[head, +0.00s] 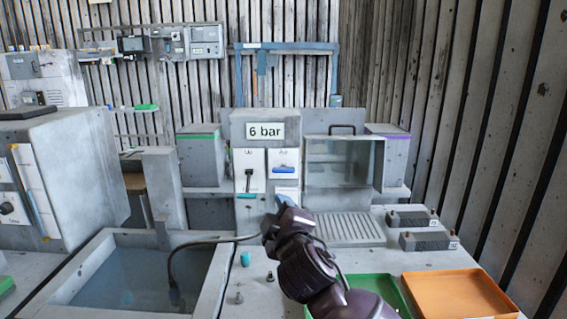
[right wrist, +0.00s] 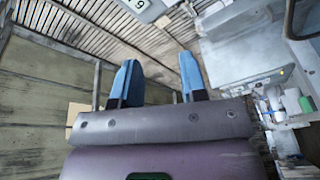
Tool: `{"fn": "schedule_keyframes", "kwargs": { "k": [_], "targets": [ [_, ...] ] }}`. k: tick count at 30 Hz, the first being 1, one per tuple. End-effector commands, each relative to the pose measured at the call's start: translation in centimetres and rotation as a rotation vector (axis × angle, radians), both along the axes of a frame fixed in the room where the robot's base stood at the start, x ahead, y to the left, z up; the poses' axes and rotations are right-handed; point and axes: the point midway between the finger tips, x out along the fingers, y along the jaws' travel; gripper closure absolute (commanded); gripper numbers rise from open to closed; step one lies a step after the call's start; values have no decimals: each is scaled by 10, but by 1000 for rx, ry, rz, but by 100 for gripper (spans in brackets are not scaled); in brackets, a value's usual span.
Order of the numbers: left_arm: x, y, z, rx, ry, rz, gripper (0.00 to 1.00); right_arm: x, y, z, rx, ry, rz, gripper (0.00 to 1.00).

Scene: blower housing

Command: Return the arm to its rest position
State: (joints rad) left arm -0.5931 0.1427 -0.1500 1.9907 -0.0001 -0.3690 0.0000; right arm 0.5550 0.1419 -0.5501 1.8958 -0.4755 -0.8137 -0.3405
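My right arm reaches up from the bottom right in the head view. The gripper hides part of the panel's lower right. My left gripper is not in view.
A water-filled basin (head: 215,290) lies left of my arm, with a black hose (head: 205,240) curving out of it towards my wrist. A green tray (head: 385,283) and an orange tray (head: 455,292) lie at the right. A transparent box (head: 340,162) stands behind.

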Motion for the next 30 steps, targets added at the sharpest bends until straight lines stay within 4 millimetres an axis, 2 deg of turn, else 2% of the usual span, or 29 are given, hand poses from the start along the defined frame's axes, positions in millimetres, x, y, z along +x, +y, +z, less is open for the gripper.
{"fn": "schedule_keyframes", "kwargs": {
  "k": [8, 11, 17, 23, 26, 30],
  "targets": [
    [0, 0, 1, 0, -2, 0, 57, -10, -41, -54, 330, 137, 79, 61],
    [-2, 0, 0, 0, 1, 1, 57, -18, -62, -82, 446, 193, 80, 61],
    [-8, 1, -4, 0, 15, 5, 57, -47, -116, -150, 669, 306, 30, 61],
    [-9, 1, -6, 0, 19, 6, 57, -91, -171, -218, 824, 401, -69, 61],
    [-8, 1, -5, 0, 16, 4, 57, -120, -198, -252, 874, 447, -137, 61],
    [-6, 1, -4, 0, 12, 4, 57, -167, -233, -299, 907, 517, -246, 61]
  ]
}}
